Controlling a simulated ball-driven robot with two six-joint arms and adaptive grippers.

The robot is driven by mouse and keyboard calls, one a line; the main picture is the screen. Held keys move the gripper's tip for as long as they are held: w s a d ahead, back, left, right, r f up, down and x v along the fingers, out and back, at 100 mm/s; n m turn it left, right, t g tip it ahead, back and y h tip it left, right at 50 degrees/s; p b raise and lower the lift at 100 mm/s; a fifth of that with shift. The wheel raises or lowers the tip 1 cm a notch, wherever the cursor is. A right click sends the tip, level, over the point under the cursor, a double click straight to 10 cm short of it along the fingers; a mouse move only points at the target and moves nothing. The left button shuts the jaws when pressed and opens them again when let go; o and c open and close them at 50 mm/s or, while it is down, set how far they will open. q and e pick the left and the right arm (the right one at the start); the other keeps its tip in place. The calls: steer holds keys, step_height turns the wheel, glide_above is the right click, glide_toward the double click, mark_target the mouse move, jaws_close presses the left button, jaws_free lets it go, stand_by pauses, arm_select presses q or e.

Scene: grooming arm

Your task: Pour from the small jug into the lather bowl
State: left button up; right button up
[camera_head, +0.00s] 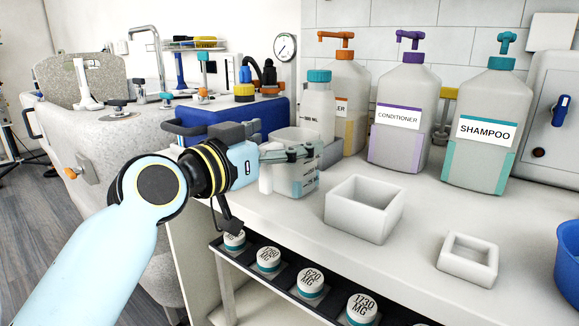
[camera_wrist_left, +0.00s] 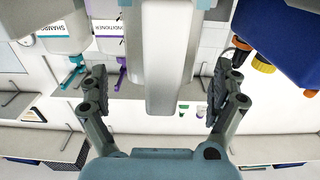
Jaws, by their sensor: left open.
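A small translucent jug (camera_head: 305,180) with teal markings stands upright on the white counter. My left gripper (camera_head: 287,155) is at the jug, its fingers level with the jug's upper part. In the left wrist view the pale jug and its handle (camera_wrist_left: 172,75) lie between the two open fingers (camera_wrist_left: 160,95), with a gap on each side. A white square bowl (camera_head: 355,222) stands right of the jug, and a smaller white square dish (camera_head: 467,268) lies farther right. A blue bowl (camera_head: 569,268) is cut off at the right edge. I cannot tell which is the lather bowl. My right gripper is out of view.
Tall pump bottles, including conditioner (camera_head: 398,145) and shampoo (camera_head: 482,160), line the back of the counter. A white bottle (camera_head: 319,105) stands close behind the jug. A blue caddy (camera_head: 270,115) is behind my gripper. A rack of weights (camera_head: 312,282) sits below the counter's front edge.

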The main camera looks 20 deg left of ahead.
arm_select(q)
steer(key=shift+x, duration=1.15)
steer(key=c, duration=1.3)
